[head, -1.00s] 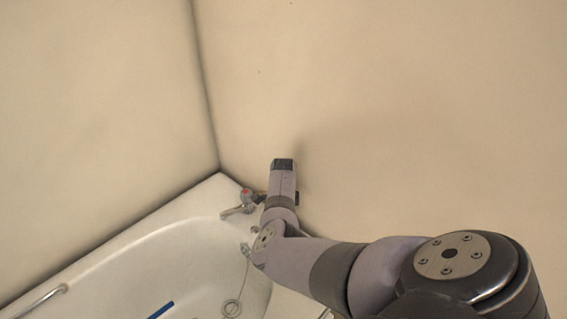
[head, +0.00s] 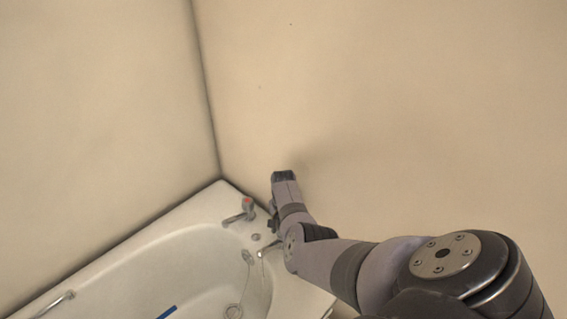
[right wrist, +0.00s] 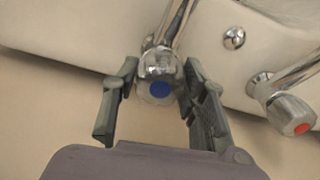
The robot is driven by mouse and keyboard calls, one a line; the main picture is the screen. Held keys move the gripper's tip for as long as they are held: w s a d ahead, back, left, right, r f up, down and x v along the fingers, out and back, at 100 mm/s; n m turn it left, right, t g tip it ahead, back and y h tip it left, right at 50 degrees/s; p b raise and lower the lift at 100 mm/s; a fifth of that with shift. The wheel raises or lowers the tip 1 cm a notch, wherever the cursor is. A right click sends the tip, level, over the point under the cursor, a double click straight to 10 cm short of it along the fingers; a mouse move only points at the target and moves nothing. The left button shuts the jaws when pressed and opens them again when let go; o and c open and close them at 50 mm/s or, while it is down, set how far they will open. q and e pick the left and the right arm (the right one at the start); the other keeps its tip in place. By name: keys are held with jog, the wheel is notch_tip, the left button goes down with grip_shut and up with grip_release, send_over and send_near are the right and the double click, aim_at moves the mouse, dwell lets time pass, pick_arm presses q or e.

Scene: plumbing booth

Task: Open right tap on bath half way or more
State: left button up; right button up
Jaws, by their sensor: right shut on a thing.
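The right tap on the bath has a chrome handle with a blue cap (right wrist: 159,89). In the right wrist view it sits between the two fingers of my right gripper (right wrist: 158,82), which is shut on it. In the head view my right wrist and forearm hide this handle, and only its chrome spout (head: 268,248) shows beside my arm. The left tap, with a red cap, stands to the left in the head view (head: 247,207) and at the right edge of the right wrist view (right wrist: 292,114). My left gripper is not in view.
The white bath (head: 222,197) fills the lower left, against two plain beige walls. A chrome grab rail (head: 56,303) and a blue strip (head: 167,312) show in the bath. A round chrome fitting (right wrist: 234,39) sits between the taps. The wall (head: 400,130) is close behind my wrist.

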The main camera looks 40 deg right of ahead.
jog(key=n+p, duration=0.1)
jog(key=n, duration=0.4)
jog(key=shift+r+n, duration=0.1)
jog(key=shift+n, duration=0.2)
jog(key=shift+n+p, duration=0.4)
jog(key=shift+n, duration=1.9)
jog(key=o, duration=1.2)
jog(key=shift+c, duration=0.2)
notch_tip(320, 180, up, 12)
